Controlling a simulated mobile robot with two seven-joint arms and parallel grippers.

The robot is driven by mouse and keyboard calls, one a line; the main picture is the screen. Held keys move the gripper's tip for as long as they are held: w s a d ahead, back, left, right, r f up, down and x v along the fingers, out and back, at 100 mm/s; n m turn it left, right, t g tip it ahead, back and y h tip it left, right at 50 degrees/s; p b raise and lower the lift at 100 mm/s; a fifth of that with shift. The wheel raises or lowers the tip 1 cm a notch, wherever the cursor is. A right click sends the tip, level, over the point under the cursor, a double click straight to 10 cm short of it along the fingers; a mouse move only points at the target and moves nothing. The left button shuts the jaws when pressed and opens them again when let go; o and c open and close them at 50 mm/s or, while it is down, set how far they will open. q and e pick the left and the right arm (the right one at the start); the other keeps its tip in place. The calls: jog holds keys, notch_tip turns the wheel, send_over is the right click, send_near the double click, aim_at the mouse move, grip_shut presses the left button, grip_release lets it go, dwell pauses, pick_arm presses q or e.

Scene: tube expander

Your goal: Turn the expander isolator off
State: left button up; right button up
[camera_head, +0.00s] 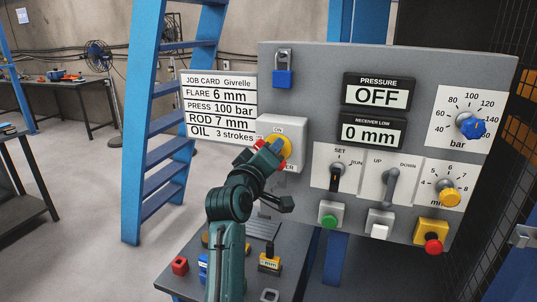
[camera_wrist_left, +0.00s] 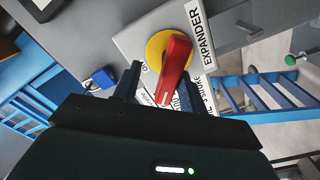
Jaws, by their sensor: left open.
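The expander isolator is a light grey box (camera_head: 292,127) on the left part of the grey panel, with a yellow disc (camera_head: 286,147) and a red rotary handle. In the left wrist view the red handle (camera_wrist_left: 175,65) stands out from the yellow disc (camera_wrist_left: 155,47), next to an EXPANDER label (camera_wrist_left: 199,32). My left gripper (camera_head: 274,150) is at the isolator and covers most of the handle in the head view. In the left wrist view its open fingers (camera_wrist_left: 162,88) lie on either side of the handle's near end; contact cannot be told. My right gripper is not in view.
The panel (camera_head: 320,80) carries a blue padlock (camera_head: 282,78), a pressure display (camera_head: 376,96) reading OFF, knobs (camera_head: 472,128), levers (camera_head: 390,187) and buttons (camera_head: 328,220). A job card (camera_head: 218,97) is left of the isolator. A dark bench (camera_head: 190,255) with small parts is below.

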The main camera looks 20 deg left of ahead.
pick_arm(q)
jog(key=shift+w+d+f, duration=0.1)
jog(key=shift+w+f, duration=0.45)
jog(key=shift+f, duration=0.3)
jog(key=shift+w+r, duration=0.1)
jog(key=shift+w, duration=1)
jog(key=shift+c, duration=0.5)
grip_shut()
